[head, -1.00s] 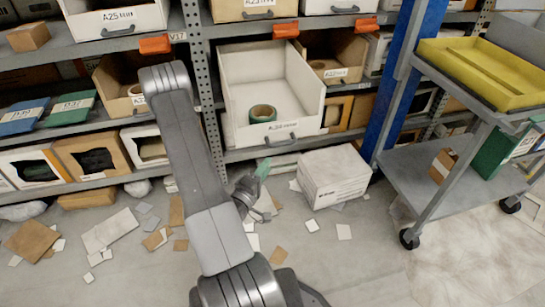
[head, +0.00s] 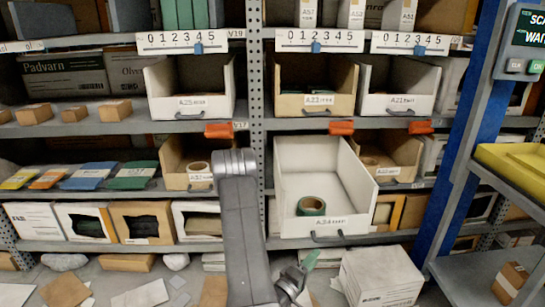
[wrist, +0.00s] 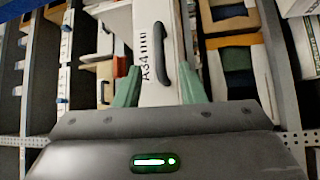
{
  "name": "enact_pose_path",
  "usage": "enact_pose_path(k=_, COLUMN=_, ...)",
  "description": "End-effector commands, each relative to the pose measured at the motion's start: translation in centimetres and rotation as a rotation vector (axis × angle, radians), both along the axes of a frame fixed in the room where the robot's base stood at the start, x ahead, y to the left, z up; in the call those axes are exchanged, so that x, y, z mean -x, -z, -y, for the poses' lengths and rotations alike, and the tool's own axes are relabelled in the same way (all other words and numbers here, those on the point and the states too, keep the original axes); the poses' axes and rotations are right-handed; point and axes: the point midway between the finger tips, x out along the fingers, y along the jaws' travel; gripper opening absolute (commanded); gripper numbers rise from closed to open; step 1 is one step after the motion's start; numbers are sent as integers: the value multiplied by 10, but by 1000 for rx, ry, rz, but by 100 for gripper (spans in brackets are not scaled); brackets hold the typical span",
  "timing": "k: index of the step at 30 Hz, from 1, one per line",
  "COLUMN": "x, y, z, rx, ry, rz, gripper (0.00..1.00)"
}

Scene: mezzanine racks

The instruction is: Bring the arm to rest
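My grey arm (head: 243,235) stands upright in front of the rack in the head view, its elbow at the top. My gripper (head: 308,262) is low, just right of the arm, partly hidden, with a green fingertip showing. In the wrist view, my gripper (wrist: 159,88) has its two green fingers spread apart. The white A34 bin front (wrist: 158,60) shows beyond and between them. I see nothing held. In the head view that white bin (head: 327,222) is pulled out of its shelf with a green tape roll (head: 311,206) in it.
The rack's shelves hold several bins and boxes. A white box (head: 380,277) stands on the floor right of my gripper. A cart with a yellow tray (head: 515,165) is at the right beside a blue post (head: 470,140). Cardboard scraps (head: 65,290) litter the floor.

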Motion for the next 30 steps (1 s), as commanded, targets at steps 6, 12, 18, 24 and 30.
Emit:
enact_pose_path(k=6, x=-28, y=-5, z=28, rx=0, ry=4, rz=4, gripper=36)
enact_pose_path(k=12, x=-54, y=-9, z=53, rx=0, ry=4, rz=4, gripper=36)
enact_pose_path(k=18, x=-70, y=-12, z=67, rx=2, ry=1, rz=2, gripper=36)
enact_pose_path(k=24, x=-75, y=-13, z=69, rx=2, ry=-1, rz=0, gripper=36)
enact_pose_path(k=30, x=-75, y=-13, z=69, rx=2, ry=-1, rz=0, gripper=36)
